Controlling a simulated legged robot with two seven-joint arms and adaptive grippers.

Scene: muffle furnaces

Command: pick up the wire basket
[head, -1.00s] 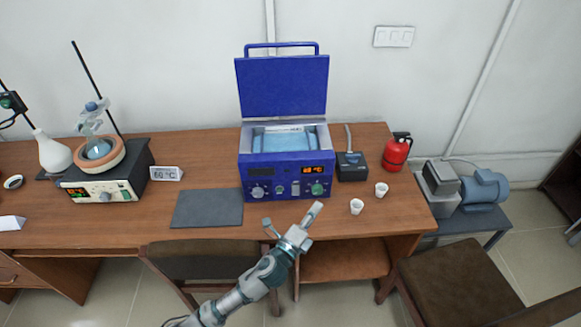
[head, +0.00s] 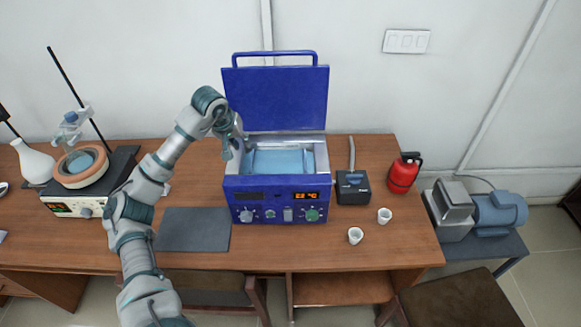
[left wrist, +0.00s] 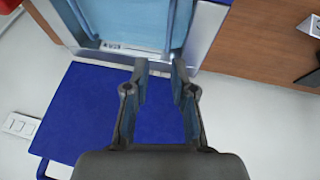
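I cannot clearly make out a wire basket in either view. A blue box-shaped bath (head: 275,196) stands on the desk with its blue lid (head: 279,98) raised and a light-blue interior (head: 283,161). In the left wrist view, the lid (left wrist: 90,115) is below and the light-blue interior (left wrist: 120,22) is at the top. My left gripper (head: 233,150) is over the bath's left rear rim, fingers pointing down. In the left wrist view the gripper (left wrist: 160,68) has its fingers apart, with nothing between them. My right gripper is in neither view.
A grey mat (head: 195,230) lies left of the bath. A small black box (head: 352,188), two white cups (head: 355,236) (head: 384,216) and a red extinguisher (head: 404,173) stand to the right. A heater with a flask (head: 82,160) is far left.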

